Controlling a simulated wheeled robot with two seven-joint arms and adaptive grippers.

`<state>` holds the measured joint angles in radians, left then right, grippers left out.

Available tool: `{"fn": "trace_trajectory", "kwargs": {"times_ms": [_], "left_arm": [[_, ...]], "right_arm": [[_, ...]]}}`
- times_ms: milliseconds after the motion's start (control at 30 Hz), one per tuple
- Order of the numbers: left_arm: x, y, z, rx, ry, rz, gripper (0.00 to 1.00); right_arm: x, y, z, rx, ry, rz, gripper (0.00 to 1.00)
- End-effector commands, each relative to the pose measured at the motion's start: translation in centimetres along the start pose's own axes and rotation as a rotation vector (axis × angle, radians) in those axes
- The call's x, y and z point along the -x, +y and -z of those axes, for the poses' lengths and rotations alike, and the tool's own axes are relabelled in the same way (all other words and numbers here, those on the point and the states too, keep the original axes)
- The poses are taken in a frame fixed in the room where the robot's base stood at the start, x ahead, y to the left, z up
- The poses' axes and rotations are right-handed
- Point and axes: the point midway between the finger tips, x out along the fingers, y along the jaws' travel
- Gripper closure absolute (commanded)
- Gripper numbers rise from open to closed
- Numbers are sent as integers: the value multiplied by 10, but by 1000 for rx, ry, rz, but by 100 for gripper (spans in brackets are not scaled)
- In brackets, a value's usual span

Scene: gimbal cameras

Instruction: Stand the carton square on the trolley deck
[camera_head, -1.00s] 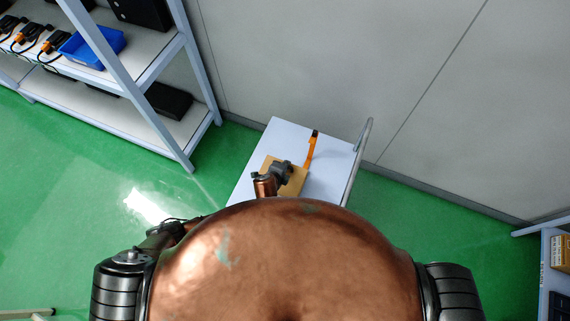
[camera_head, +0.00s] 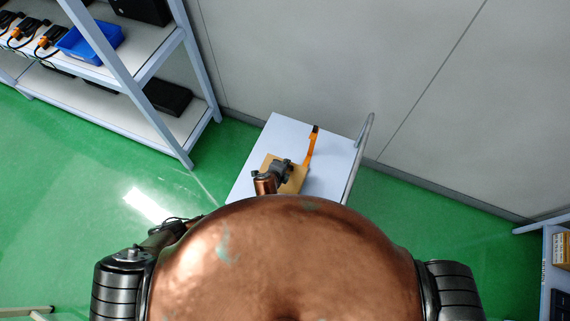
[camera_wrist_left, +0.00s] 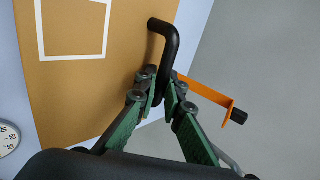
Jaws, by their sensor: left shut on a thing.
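The brown carton (camera_head: 299,181) is over the pale trolley deck (camera_head: 268,135), partly hidden by my left arm and body. In the left wrist view the carton (camera_wrist_left: 95,85) fills the left side and bears a white square outline. My left gripper (camera_head: 284,168) is at the carton. In the left wrist view its green-sided fingers (camera_wrist_left: 160,88) are shut on a black bent handle (camera_wrist_left: 168,42) at the carton's face. In the head view the carton's edges look roughly in line with the deck's; I cannot tell whether it rests flat. My right gripper is not in view.
A shelf rack (camera_head: 190,110) is at left, a grey wall behind. A round dial (camera_wrist_left: 8,138) shows in the left wrist view.

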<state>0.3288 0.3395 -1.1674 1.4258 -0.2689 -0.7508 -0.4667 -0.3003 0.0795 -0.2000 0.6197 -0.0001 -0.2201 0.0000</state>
Motion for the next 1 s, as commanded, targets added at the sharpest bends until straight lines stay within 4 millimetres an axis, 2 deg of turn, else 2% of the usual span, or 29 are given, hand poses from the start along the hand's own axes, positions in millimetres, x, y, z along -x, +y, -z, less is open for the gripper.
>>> {"fn": "trace_trajectory", "kwargs": {"times_ms": [67, 100, 367, 633, 767, 867, 1000], "left_arm": [[-1, -1, 1, 0, 1, 4, 100], [0, -2, 1, 0, 1, 4, 89], [0, -1, 0, 0, 1, 2, 71], [0, 3, -1, 1, -1, -3, 71], [6, 2, -1, 0, 0, -1, 71], [19, 2, 0, 1, 1, -1, 71], [45, 2, -1, 2, 2, 0, 71]], "right_arm": [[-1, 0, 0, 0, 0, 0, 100], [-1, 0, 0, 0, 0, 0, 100], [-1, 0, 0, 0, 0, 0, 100], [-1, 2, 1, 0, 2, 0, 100], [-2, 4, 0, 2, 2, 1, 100], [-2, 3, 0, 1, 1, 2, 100], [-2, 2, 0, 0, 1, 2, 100]]}}
